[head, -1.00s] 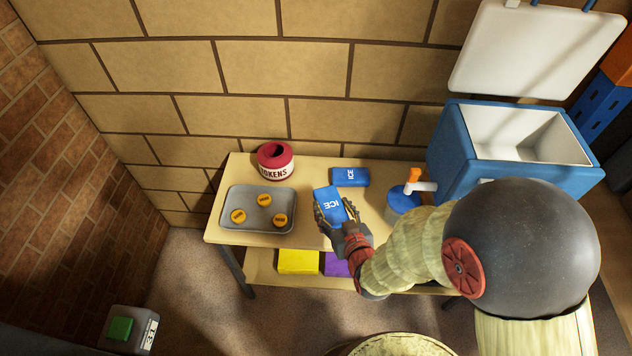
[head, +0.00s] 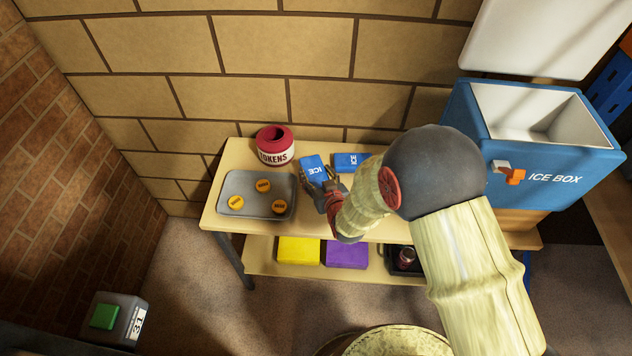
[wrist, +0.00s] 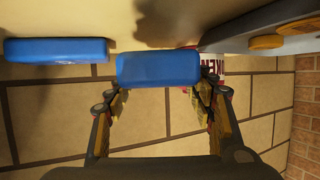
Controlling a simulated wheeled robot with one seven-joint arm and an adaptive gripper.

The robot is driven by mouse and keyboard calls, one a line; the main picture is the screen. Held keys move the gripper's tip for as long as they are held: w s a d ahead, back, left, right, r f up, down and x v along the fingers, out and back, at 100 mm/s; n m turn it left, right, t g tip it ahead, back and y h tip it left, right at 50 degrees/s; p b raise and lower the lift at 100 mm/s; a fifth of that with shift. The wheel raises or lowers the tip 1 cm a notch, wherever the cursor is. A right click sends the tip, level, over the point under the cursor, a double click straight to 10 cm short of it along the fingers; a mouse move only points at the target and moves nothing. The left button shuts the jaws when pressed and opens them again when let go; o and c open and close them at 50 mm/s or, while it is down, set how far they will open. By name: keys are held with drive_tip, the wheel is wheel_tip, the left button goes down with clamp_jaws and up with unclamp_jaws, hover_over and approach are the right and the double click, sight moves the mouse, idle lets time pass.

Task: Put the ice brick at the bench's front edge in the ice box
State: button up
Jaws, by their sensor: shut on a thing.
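My gripper (head: 319,186) is shut on a blue ice brick (head: 313,166), with a finger on each side of it. The held brick also shows in the wrist view (wrist: 158,68) between the fingertips; it seems to be above the bench, but its height is hard to judge. The second blue ice brick (head: 350,162) lies at the back of the bench, right of the held one, and partly behind my arm in the head view. The blue ice box (head: 575,185) stands at the right with its white lid (head: 530,35) up and its white inside empty as far as I see.
On the bench (head: 215,205) are a red token pot (head: 275,150) and a grey tray (head: 237,181) with orange tokens. Yellow (head: 298,250) and purple (head: 346,253) blocks lie on the lower shelf. The ice box has an orange-tipped tap (head: 514,177) in front.

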sight(316, 179)
drive_tip(key=shift+w+f, duration=0.2)
drive_tip(key=shift+a+f+b, duration=0.1)
drive_tip(key=shift+f+b, duration=0.85)
drive_tip(key=shift+f, duration=0.6)
drive_tip(key=shift+f, duration=0.1)
drive_tip(key=o, duration=1.2)
drive_tip(key=shift+f, duration=0.1)
drive_tip(key=shift+c, duration=0.2)
drive_tip(key=shift+r, duration=0.25)
drive_tip(key=p+v, duration=0.3)
drive_tip(key=v, duration=0.9)
drive_tip(key=shift+f, duration=0.1)
